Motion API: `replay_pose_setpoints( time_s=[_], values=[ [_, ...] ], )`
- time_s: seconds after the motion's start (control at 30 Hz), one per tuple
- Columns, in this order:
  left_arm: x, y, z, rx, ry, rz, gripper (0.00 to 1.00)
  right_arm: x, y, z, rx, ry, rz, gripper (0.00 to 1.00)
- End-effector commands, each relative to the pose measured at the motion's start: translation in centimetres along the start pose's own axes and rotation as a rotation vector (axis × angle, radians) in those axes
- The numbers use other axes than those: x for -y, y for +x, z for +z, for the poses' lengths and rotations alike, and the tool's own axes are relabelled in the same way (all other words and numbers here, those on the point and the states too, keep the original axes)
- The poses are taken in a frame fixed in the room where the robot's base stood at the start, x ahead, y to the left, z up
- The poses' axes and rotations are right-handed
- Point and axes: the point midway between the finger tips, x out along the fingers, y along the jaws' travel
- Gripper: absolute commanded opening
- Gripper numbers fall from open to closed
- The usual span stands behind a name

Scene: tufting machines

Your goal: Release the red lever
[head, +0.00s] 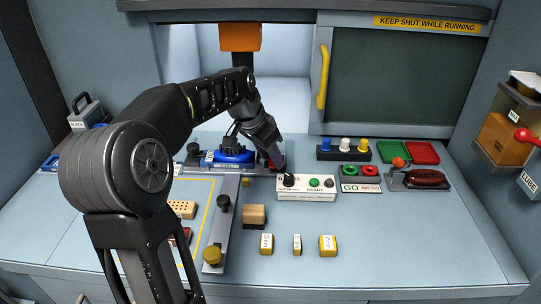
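My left gripper (271,155) points down at the back of the bench, at the right end of a dark metal fixture. A small red part (280,162), which looks like the red lever's handle, shows at its fingertips. The fingers and wrist hide most of it, so I cannot tell whether they grip it or only touch it. A blue block (232,156) sits in the fixture just left of the gripper. My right gripper is not in view.
A white button box (306,194) stands close in front of the gripper. A long metal bar (222,230) with knobs runs toward the front. A red-ball handle (525,135) is on the right wall.

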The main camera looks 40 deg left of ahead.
Motion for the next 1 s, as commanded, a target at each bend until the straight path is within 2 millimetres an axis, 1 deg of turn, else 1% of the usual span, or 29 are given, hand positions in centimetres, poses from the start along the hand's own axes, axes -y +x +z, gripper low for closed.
replay_pose_setpoints(
  time_s=[0.27,0.37,0.47,0.7,0.8,0.9,1.0],
  values=[
    [0.0,0.0,0.0,0.0,0.0,0.0,0.41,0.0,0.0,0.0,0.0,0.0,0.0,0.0],
    [0.0,-0.5,0.0,-0.001,0.0,0.0,0.41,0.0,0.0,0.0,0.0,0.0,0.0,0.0],
    [0.0,-1.5,-0.1,-0.002,0.0,-0.001,0.41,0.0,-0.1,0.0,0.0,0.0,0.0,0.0],
    [0.1,-5.5,-0.1,-0.004,0.0,-0.002,0.41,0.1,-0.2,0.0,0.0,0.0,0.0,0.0],
    [0.0,-6.8,-0.1,-0.002,0.001,-0.001,0.41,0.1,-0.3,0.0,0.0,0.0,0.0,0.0],
    [0.0,-7.6,-0.1,-0.002,0.0,-0.001,0.41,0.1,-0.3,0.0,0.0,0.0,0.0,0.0],
    [0.0,-7.8,0.0,-0.001,0.0,0.0,0.41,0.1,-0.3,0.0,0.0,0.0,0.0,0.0]
  ],
)
